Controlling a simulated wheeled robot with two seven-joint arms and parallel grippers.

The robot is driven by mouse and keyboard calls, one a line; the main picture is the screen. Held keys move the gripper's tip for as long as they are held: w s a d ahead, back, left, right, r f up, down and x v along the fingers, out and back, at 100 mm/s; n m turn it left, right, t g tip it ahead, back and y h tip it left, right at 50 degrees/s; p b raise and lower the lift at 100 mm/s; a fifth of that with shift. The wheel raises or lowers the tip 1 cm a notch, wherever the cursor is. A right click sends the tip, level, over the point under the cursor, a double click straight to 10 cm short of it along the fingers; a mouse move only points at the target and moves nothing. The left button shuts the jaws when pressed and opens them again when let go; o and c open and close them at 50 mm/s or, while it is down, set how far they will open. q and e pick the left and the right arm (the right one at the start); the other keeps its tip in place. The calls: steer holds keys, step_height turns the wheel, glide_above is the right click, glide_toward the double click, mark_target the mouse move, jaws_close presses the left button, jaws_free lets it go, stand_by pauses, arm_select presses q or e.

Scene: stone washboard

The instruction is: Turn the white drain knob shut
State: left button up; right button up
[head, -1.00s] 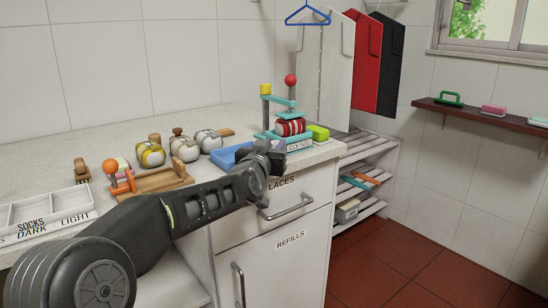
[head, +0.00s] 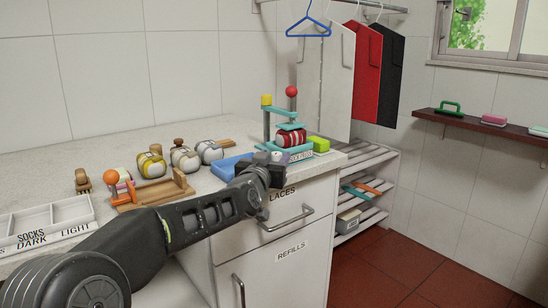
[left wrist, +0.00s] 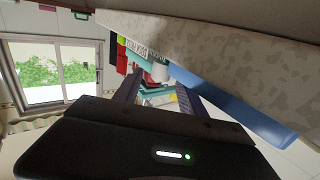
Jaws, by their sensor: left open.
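I cannot make out a white drain knob for certain in either view. A small whitish piece (left wrist: 160,72) shows between the fingers in the left wrist view; I cannot tell what it is. My left gripper (head: 279,164) is open at the counter's front edge, beside the blue tray (head: 228,166) and just in front of the teal sock press (head: 287,127). Its two fingers also show apart in the left wrist view (left wrist: 155,88). The fingertips partly overlap the foot of the press in the head view. My right gripper is not in view.
Sock rolls (head: 184,158), a wooden stand with an orange ball (head: 150,191) and a labelled sorting tray (head: 52,232) are on the counter. A green block (head: 319,145) is right of the press. A slatted rack (head: 372,158) stands beyond the cabinet.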

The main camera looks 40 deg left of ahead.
arm_select(q)
steer(key=p+v, duration=0.1)
steer(key=v, duration=0.6)
steer(key=shift+s, duration=0.1)
